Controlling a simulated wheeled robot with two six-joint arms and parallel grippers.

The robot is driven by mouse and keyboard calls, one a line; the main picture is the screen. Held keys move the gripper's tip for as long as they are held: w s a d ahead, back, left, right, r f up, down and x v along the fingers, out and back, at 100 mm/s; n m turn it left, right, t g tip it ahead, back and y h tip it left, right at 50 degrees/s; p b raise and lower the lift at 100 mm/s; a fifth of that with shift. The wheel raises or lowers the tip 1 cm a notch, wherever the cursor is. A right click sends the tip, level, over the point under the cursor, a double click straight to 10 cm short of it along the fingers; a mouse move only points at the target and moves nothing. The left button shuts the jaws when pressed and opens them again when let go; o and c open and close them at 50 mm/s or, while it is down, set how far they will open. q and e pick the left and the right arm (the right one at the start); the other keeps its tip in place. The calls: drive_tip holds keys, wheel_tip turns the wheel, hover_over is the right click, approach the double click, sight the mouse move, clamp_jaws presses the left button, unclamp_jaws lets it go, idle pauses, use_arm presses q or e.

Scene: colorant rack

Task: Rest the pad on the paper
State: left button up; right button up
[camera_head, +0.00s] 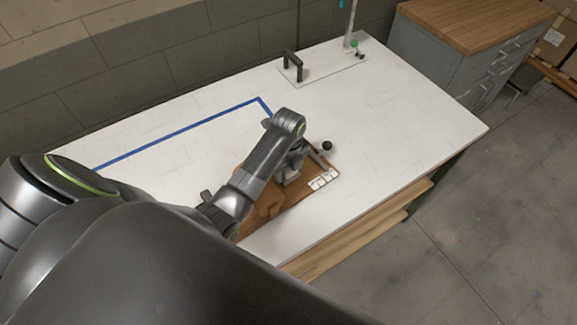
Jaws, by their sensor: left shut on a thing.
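My left gripper (312,160) reaches in from the left, low over the front of the white table. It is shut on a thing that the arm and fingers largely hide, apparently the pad. A round black knob (327,146) shows just beside the fingertips; I cannot tell whether it belongs to the held thing. A brown sheet (268,208), which may be the paper, lies under the gripper with white marked squares (322,180) at its right end. My arm covers part of it. I cannot tell whether the held thing touches the sheet. My right gripper is not in view.
Blue tape (190,130) marks an area on the white table (400,120). A plate with a black handle (292,66) and an upright post (350,25) stand at the back. The table's right part is clear. A wood-topped cabinet (470,25) stands behind right.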

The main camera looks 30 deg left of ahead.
use_arm(q)
drive_tip(key=shift+f, duration=0.6)
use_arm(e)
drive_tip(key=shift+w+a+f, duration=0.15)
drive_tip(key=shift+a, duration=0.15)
use_arm(q)
drive_tip(key=o, duration=0.9)
drive_tip(key=shift+o, duration=0.2)
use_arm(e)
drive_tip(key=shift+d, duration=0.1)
